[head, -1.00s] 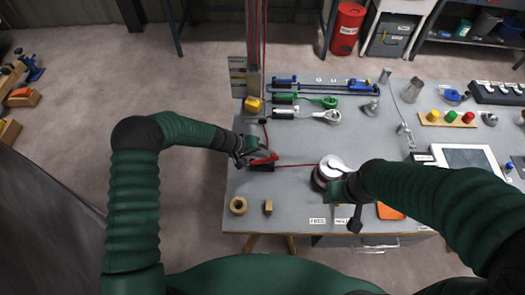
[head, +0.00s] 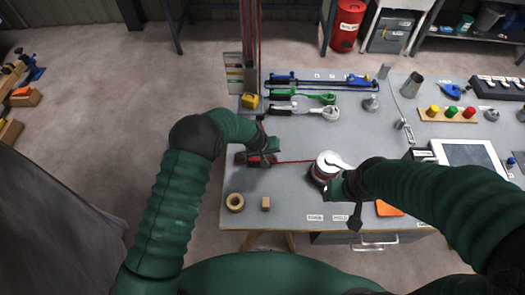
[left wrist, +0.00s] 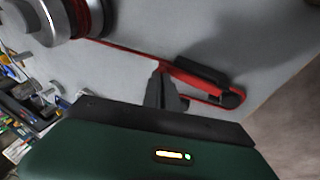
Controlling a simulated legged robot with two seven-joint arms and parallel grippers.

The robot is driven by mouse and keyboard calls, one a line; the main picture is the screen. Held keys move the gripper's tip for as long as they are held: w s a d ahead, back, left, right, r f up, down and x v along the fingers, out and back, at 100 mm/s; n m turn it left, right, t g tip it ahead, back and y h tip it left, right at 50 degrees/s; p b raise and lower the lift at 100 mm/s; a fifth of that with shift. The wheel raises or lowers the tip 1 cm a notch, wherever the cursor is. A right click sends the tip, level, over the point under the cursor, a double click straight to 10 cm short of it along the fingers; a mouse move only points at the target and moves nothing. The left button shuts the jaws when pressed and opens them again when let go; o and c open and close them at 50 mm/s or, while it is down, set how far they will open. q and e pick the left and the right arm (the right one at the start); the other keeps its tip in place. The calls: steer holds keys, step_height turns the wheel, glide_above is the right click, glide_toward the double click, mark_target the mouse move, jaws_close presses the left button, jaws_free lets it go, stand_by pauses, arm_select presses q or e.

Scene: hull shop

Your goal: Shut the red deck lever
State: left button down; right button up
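The red deck lever (head: 241,159) lies near the left edge of the grey bench, partly hidden by my left gripper in the head view. In the left wrist view the red lever (left wrist: 197,83) lies low along its black body (left wrist: 203,73); I cannot tell if it is fully seated. My left gripper (head: 268,148) is right over the lever. Its dark fingers (left wrist: 165,88) look closed together with nothing between them, at or touching the lever's end. My right gripper (head: 335,190) is beside the winch drum; its fingers are too unclear to read.
A red line (head: 295,161) runs from the lever to the silver-topped winch (head: 330,165). A tape roll (head: 235,202) and a small wooden block (head: 266,203) lie in front. The bench between is clear.

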arm_select(q)
steer(key=shift+s+d, duration=0.15)
steer(key=shift+d, duration=0.25)
arm_select(e)
steer(key=shift+s+d, duration=0.1)
steer(key=shift+d, duration=0.2)
arm_select(q)
steer(key=shift+a, duration=0.1)
arm_select(e)
steer(key=shift+a, duration=0.1)
